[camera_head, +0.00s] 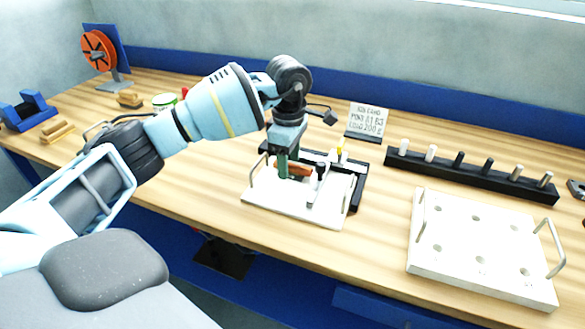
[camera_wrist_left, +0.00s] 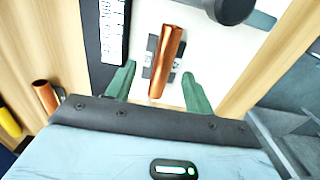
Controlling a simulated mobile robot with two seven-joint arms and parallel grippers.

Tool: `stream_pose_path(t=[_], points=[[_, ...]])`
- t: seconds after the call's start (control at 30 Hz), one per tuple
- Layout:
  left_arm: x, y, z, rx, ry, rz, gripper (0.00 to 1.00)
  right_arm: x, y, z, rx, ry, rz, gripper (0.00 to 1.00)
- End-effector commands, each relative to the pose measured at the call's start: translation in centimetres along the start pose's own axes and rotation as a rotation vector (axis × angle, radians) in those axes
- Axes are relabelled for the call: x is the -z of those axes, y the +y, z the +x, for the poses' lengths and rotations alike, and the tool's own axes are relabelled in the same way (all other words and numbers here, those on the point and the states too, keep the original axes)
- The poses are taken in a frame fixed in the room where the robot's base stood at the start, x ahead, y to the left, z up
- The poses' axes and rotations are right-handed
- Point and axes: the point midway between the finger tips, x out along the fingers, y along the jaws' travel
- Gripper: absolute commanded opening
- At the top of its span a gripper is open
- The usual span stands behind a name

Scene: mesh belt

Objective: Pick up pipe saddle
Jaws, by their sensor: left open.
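A copper-coloured, trough-shaped piece (camera_head: 293,169), which looks like the pipe saddle, lies on a white fixture plate (camera_head: 265,203) with a wire handle. In the left wrist view the copper piece (camera_wrist_left: 166,58) lies lengthwise over a small grey block (camera_wrist_left: 151,48). My left gripper (camera_head: 290,166) points down over the plate. Its green fingers are open, one on each side of the copper piece's near end, with a visible gap on both sides in the left wrist view (camera_wrist_left: 158,88). The fingers hide part of the copper piece in the head view. My right gripper is not in view.
A black-topped post (camera_head: 320,172) stands close right of the copper piece. A white plate with holes and wire handles (camera_head: 465,273) lies to the right, before a black peg rack (camera_head: 470,176). A sign (camera_head: 367,118) stands behind. Bare wood separates the two plates.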

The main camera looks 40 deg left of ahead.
Motion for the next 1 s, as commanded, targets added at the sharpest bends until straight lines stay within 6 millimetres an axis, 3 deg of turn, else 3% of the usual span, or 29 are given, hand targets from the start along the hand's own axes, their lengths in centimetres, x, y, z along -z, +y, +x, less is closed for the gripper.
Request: stream_pose_path(t=[0.3,0.67,1.0], points=[[0.02,-0.01,0.64,0.000,0.000,0.000,0.53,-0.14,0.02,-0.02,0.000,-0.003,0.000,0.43],[0.01,0.00,0.57,-0.001,0.000,0.000,0.09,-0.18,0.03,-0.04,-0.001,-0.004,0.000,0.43],[-0.01,0.03,-0.06,-0.002,-0.001,0.000,0.09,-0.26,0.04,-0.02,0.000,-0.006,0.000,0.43]])
